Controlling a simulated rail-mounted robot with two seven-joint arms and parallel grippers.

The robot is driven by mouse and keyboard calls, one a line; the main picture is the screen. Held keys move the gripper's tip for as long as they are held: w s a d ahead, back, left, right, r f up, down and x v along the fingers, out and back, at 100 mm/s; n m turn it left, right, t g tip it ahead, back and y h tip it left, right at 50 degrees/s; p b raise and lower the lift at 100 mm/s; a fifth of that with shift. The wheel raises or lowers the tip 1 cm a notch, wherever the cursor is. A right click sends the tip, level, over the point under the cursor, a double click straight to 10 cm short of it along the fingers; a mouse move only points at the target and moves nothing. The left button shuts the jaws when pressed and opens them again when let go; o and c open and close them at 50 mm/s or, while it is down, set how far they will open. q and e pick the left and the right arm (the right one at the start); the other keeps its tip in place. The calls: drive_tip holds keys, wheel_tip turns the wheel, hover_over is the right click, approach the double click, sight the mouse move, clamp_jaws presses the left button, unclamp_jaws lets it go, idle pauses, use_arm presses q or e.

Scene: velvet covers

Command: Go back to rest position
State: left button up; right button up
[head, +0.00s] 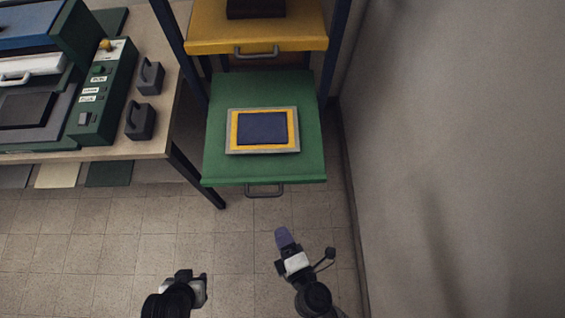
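My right gripper (285,242) is at the lower middle, in front of the green drawer and above the tiled floor. Its bluish-purple end points up the picture, and I see no clear gap between fingers. I cannot tell whether it is open or shut. My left gripper (201,288) is low in the picture, left of the right one. It is dark and partly hidden by its own arm, so its fingers cannot be made out. Both grippers are apart from the furniture.
A green drawer (222,105) is pulled out, with a grey-and-yellow framed dark blue panel (262,128) lying on it. A yellow drawer (210,25) is above. A workbench (150,145) with a green machine (103,95) and two dark handled blocks stands left. A grey wall (450,130) bounds the right.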

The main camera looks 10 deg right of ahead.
idle(0.3)
drive_tip(key=s+d+f+m+g+h, duration=0.3)
drive_tip(key=d+m+g, duration=0.2)
drive_tip(key=d+m, duration=0.15)
drive_tip(key=s+d+f+m+g+h, duration=0.25)
drive_tip(key=d+m+g, duration=0.25)
drive_tip(key=m, duration=0.3)
drive_tip(key=d+r+m+g+y+p, duration=0.2)
drive_tip(key=d+r+m+p, duration=0.15)
drive_tip(key=d+r, duration=0.45)
wheel_tip(320, 180, up, 37)
drive_tip(key=p, duration=3.6)
drive_tip(key=shift+s+a+p, duration=0.25)
drive_tip(key=shift+a+p, duration=0.05)
